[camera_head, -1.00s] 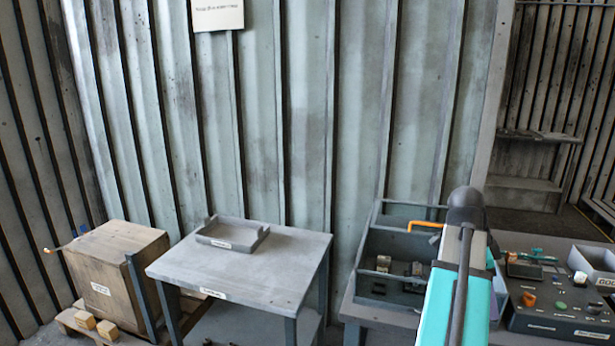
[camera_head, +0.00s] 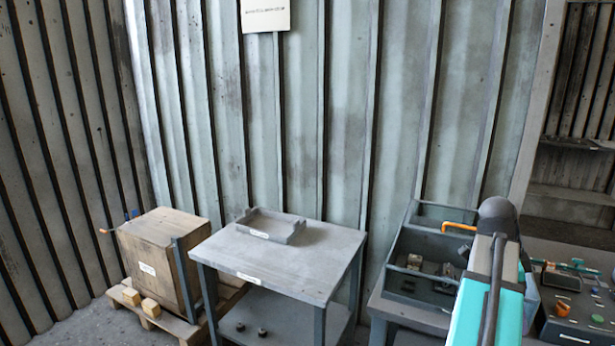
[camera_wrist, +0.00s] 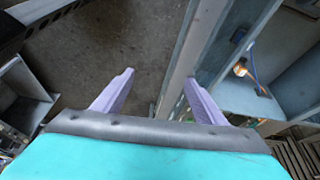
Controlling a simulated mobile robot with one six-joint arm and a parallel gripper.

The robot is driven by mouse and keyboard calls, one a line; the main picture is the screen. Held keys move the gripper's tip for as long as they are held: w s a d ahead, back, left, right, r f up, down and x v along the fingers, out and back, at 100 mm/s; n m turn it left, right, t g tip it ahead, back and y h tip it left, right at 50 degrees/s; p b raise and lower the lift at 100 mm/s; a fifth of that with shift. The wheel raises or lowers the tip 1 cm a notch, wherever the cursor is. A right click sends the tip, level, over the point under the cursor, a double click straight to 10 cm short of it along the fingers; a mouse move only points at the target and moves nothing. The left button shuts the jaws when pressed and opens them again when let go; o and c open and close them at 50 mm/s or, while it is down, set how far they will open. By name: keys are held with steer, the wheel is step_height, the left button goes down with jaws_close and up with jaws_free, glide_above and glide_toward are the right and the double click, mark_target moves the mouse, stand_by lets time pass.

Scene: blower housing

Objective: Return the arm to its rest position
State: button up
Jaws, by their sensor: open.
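My gripper (camera_wrist: 158,82) shows in the wrist view with its two pale purple fingers spread apart and nothing between them. Below the fingers lies dark floor, with a long grey metal edge running beside and behind the right finger. In the head view my teal arm stands at the lower right, in front of a grey divided bin; my fingers are not visible there.
A grey table (camera_head: 310,272) with a shallow tray (camera_head: 270,228) stands mid-view. A wooden crate (camera_head: 158,262) sits on a pallet to its left. The divided bin (camera_head: 412,287) and a control panel (camera_head: 580,325) are at right. A corrugated wall closes the back.

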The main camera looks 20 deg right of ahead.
steer(key=w+a+f+n+g, duration=0.1)
steer(key=w+a+f+n, duration=0.3)
steer(key=a+f, duration=0.55)
steer(key=w+a+f+n+g+y, duration=0.1)
steer(key=w+a+f+n, duration=0.1)
steer(key=w+a+f, duration=0.7)
steer(key=w+a+f+n, duration=0.25)
steer(key=a+f, duration=0.55)
steer(key=f, duration=0.5)
steer(key=s+a+f+n, duration=0.5)
steer(key=a+f+n, duration=0.1)
steer(key=a+f, duration=0.2)
steer(key=s+a+f+n+y, duration=0.1)
steer(key=s+a+f+n, duration=0.4)
steer(key=a+f, duration=0.4)
steer(key=s+a+f+n, duration=0.5)
steer(key=a+f+n, duration=0.3)
steer(key=shift+s+a+f+y, duration=0.15)
steer(key=shift+s+a+y, duration=0.15)
steer(key=shift+y, duration=0.1)
